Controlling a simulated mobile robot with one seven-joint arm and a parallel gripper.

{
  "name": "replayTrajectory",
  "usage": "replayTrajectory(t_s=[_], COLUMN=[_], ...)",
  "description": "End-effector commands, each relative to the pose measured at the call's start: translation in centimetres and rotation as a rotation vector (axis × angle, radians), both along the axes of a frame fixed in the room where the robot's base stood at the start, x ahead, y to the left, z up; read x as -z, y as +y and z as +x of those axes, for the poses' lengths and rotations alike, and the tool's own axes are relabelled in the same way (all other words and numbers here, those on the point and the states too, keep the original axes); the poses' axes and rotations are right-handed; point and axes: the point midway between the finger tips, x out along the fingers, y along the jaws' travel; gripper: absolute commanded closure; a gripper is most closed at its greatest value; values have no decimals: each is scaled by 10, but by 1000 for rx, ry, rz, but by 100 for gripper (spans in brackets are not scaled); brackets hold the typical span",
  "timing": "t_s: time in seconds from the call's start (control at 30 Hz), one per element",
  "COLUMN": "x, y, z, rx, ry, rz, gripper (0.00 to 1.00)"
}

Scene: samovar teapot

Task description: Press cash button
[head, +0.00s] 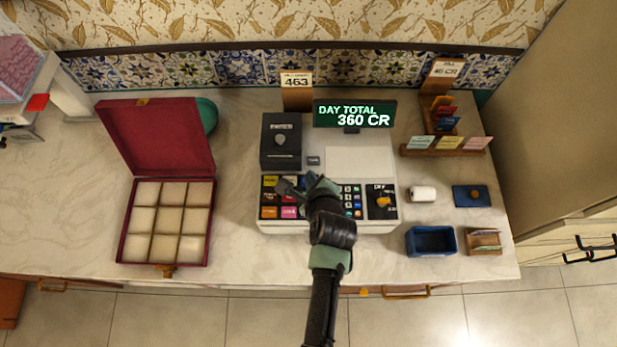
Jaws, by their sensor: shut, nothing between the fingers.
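The cash register (330,227) stands on the counter in the middle of the head view. Its green display (354,114) reads "DAY TOTAL 360 CR". Colored keys (269,212) show on the left of its key panel, and small keys (352,201) and a keyed switch plate (381,201) on the right. My gripper (284,188) is shut and empty, over the left-middle part of the key panel. My gripper and arm hide several keys. I cannot tell which key is the cash button, nor whether the fingertips touch a key.
An open red box (123,221) with several compartments stands to the left. A blue tray (431,241), a wooden card box (484,241), a paper roll (423,193) and a card rack (447,148) are to the right. The counter between red box and register is clear.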

Motion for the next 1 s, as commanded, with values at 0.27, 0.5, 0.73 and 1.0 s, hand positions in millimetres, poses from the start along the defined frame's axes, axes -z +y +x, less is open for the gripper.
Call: replayTrajectory(t_s=[0.27,0.5,0.73,1.0], x=[0,3,6,7], y=[0,0,0,0], z=[0,0,0,0], rx=[1,0,0,1], ry=[-1,-1,-1,-1], rz=[0,0,0,0], gripper=[100,100,100,100])
